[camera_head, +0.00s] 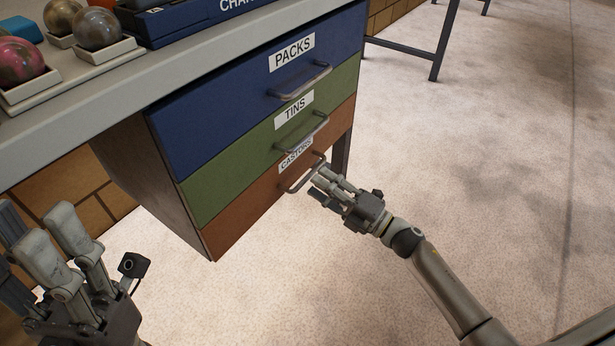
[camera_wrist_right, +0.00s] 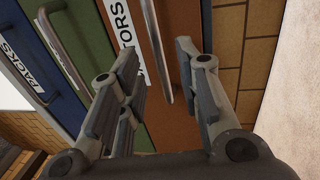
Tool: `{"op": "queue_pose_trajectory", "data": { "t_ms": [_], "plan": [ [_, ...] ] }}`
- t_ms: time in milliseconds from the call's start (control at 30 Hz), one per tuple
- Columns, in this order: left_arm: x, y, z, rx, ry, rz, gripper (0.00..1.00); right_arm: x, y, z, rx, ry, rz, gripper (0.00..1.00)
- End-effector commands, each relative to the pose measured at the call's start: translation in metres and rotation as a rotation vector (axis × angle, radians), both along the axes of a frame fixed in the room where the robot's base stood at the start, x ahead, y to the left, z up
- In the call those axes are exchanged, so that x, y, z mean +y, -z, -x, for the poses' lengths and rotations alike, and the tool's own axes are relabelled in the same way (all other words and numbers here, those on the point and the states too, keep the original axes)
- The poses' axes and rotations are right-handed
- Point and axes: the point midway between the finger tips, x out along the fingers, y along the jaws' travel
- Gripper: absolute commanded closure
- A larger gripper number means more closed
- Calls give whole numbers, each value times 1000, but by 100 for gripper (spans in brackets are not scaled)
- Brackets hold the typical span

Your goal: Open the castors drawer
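The castors drawer (camera_head: 240,224) is the brown-orange bottom drawer of the cabinet, shut and flush with the drawers above. Its grey bar handle (camera_head: 300,178) is below a white CASTORS label (camera_head: 295,155). My right gripper (camera_head: 320,182) is at the right end of this handle, fingers pointing at the drawer front. In the right wrist view the gripper (camera_wrist_right: 165,85) is open, and the handle (camera_wrist_right: 157,50) runs between its fingers, closer to the right one; contact is not clear. My left gripper (camera_head: 45,240) is low at the left, empty, fingers apart.
Above are a green TINS drawer (camera_head: 240,172) and a blue PACKS drawer (camera_head: 230,105), both shut, with bar handles. The worktop (camera_head: 95,102) holds balls in trays and a blue box (camera_head: 190,18). The floor (camera_head: 480,170) to the right is clear; a table leg (camera_head: 443,45) stands behind.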

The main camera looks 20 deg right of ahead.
Motion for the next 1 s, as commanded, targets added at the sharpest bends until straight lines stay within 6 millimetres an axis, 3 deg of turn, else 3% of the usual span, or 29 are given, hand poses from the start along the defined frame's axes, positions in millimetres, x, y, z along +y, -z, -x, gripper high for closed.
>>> {"op": "queue_pose_trajectory", "data": {
  "t_ms": [267,633,900,1000],
  "plan": [
    [0,9,0,1,0,0,60,23,-6,-30,1,1,-2,68],
    [0,9,0,2,0,-1,60,27,-8,-34,2,1,-1,68],
    [0,9,0,2,0,-1,60,27,-8,-34,2,1,-1,100],
    [0,9,0,2,0,-1,60,27,-8,-34,2,1,-1,100]
  ]
}}
